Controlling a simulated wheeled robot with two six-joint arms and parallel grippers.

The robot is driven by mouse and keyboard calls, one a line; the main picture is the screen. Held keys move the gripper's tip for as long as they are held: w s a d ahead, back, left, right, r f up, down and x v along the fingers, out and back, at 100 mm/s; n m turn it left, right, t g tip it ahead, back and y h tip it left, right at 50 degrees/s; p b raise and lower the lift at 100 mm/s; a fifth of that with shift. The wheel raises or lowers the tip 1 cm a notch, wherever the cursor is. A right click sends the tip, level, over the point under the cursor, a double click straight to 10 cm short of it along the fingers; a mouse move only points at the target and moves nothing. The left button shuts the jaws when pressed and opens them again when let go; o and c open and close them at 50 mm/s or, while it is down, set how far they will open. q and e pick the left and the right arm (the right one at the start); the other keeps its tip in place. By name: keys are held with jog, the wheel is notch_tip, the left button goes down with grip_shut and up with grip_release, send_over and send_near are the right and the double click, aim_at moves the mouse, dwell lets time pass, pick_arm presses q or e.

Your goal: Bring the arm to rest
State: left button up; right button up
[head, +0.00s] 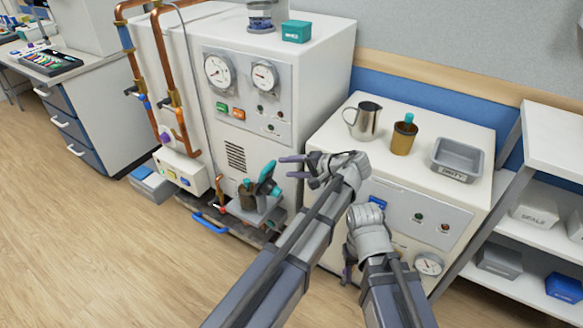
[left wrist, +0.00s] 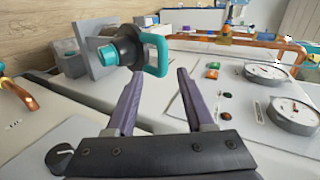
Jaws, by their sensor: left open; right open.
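My left gripper (head: 290,167) is held out in front of the large white machine (head: 235,150), its two purple fingers apart with nothing between them. In the left wrist view its fingers (left wrist: 158,90) are also spread and empty. A dark fitting with a teal handle (head: 266,180) stands low at the machine's front, a little left of and below the left fingertips. It also shows in the left wrist view (left wrist: 128,46), beyond the fingers and apart from them. My right gripper (head: 348,270) hangs low in front of the right-hand cabinet, and its fingers are mostly hidden.
The right-hand cabinet (head: 420,118) carries a metal jug (head: 364,122), a brown cup with a teal top (head: 404,136) and a grey tray (head: 458,158). Copper pipes (head: 171,60) run down the machine's left side. A shelf (head: 530,255) stands at right. The floor (head: 90,230) at left is clear.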

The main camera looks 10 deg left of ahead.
pick_arm(q)
jog(key=s+a+f+n+g+h, duration=0.2)
jog(key=s+f+g+h, duration=0.1)
jog(key=s+f+h, duration=0.85)
jog(key=s+d+m+g, duration=0.1)
jog(key=s+d+m, duration=0.2)
jog(key=s+d, duration=0.9)
notch_tip(320, 180, up, 27)
jog(key=d+p, duration=0.1)
jog(key=p, duration=2.6)
jog(key=shift+w+d+p, duration=0.25)
jog(key=shift+d+p, duration=0.05)
jog(key=shift+p, duration=0.05)
